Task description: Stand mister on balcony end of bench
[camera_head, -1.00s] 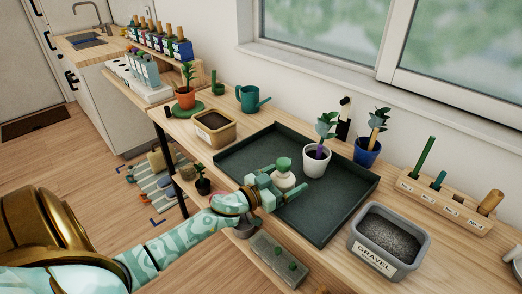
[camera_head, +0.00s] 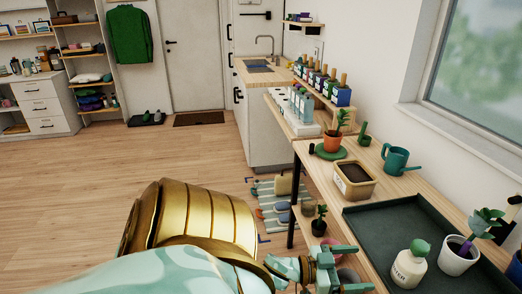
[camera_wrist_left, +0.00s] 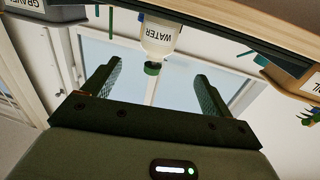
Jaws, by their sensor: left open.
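The mister (camera_head: 408,268) is a white bottle with a green top and a WATER label. It stands upright in the dark tray (camera_head: 362,222) on the wooden bench (camera_head: 425,181). My left gripper (camera_head: 352,268) is open and empty, just left of the mister in the head view, with a gap between them. In the left wrist view the mister (camera_wrist_left: 160,36) appears upside down, ahead of and between the open fingers of my left gripper (camera_wrist_left: 158,70). My right gripper is not in view.
A potted plant (camera_head: 458,255) stands right of the mister in the tray. A soil box (camera_head: 354,182), a teal watering can (camera_head: 397,160) and an orange-potted plant (camera_head: 333,142) stand farther back on the bench. Sink counter (camera_head: 262,72) and open floor lie beyond.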

